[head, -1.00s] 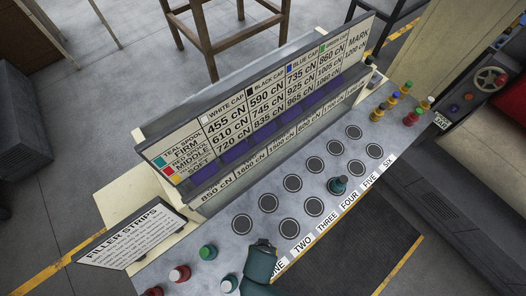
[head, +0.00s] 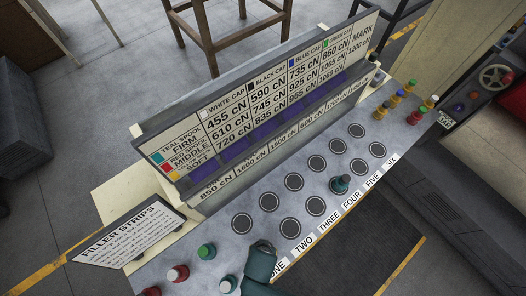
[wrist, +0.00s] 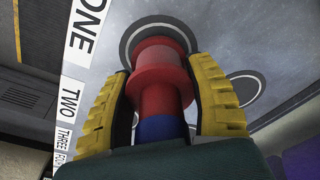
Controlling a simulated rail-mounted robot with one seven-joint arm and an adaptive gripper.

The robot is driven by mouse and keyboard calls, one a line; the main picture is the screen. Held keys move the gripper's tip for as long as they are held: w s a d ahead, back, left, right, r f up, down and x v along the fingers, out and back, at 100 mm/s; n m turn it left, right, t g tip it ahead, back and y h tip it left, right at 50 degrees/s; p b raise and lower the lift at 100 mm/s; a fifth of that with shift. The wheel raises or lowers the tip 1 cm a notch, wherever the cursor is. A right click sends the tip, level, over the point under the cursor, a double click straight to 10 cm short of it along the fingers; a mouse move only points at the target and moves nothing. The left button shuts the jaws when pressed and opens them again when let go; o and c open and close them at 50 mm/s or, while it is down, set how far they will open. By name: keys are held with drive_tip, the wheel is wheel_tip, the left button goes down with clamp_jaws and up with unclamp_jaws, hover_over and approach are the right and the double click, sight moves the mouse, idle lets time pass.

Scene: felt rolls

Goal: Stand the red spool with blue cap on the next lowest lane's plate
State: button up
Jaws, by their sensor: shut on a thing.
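My gripper (wrist: 160,105) is shut on the red spool (wrist: 160,80), with a yellow finger on each side. The blue cap (wrist: 162,129) is on the end nearer my palm; the red flanged end points at a dark ringed plate (wrist: 150,22) beside the ONE label (wrist: 80,30). I cannot tell whether the spool touches that plate. In the head view my gripper (head: 263,247) is at the front plate of lane ONE and hides the spool and that plate. Lane TWO's front plate (head: 291,228) is empty. A teal spool with a dark top (head: 340,184) stands on lane FOUR's front plate.
Teal (head: 207,251) and red (head: 178,273) spools stand at the bench's left end. Several yellow and red ones stand at its right end (head: 397,98). A label board (head: 260,95) rises behind the plates. A FILLER STRIPS sign (head: 128,237) stands at left.

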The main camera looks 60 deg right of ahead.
drive_tip(key=shift+f+b, duration=0.5)
drive_tip(key=shift+f, duration=0.15)
drive_tip(key=o, duration=1.3)
drive_tip(key=shift+c, duration=0.2)
drive_tip(key=r, duration=0.4)
drive_tip(key=a+r, duration=0.1)
drive_tip(key=r, duration=0.7)
drive_tip(key=shift+s+a, duration=0.3)
drive_tip(key=shift+a, duration=0.05)
